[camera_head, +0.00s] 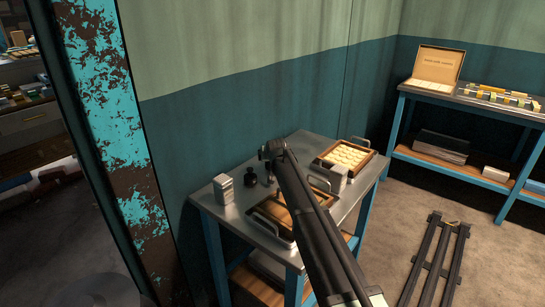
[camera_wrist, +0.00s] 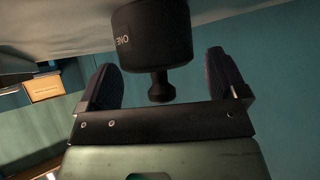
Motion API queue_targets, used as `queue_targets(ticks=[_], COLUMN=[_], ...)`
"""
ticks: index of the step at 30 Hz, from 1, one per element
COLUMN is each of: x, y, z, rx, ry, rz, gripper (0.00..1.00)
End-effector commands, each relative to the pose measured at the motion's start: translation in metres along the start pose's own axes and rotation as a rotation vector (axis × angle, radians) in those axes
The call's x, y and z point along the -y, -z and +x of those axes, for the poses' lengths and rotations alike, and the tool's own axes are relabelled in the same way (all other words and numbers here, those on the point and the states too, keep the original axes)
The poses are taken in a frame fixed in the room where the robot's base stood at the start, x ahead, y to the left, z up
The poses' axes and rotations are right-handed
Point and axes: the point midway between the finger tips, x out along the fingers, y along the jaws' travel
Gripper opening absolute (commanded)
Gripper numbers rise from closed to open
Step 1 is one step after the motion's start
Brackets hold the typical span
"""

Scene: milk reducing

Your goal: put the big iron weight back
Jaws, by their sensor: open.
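A black iron weight (camera_wrist: 152,40) marked "ONE" fills the top of the wrist view, upside down there. Its narrow neck and knob (camera_wrist: 160,88) point toward my gripper. My gripper (camera_wrist: 161,62) is open, with one dark finger on each side of the knob and a visible gap to both. In the head view my gripper (camera_head: 272,152) is over the metal table (camera_head: 226,212). A dark weight (camera_head: 251,178) stands on the table left of it, and another dark shape (camera_head: 270,174) is close under it. I cannot tell which of these the wrist view shows.
A pale carton (camera_head: 223,187) stands at the table's left. A wooden tray of pale pieces (camera_head: 345,158) and a grey box (camera_head: 335,178) are at the right. A tray (camera_head: 272,216) is partly hidden by my arm. A second bench (camera_head: 470,101) stands at the far right.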

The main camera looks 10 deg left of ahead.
Motion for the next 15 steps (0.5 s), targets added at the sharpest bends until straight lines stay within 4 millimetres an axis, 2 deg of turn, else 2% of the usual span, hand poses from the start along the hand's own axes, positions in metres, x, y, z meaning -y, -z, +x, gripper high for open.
queue_targets(ticks=[5,7,11,15], x=[0.0,0.0,0.0,0.0], y=[0.004,0.004,0.006,0.007], z=[-0.004,-0.014,-0.043,-0.084], rx=[0.0,0.0,0.0,0.0], ry=[0.0,0.0,0.0,0.001], rz=[0.0,0.0,0.0,-0.001], gripper=[0.91,0.91,0.91,0.91])
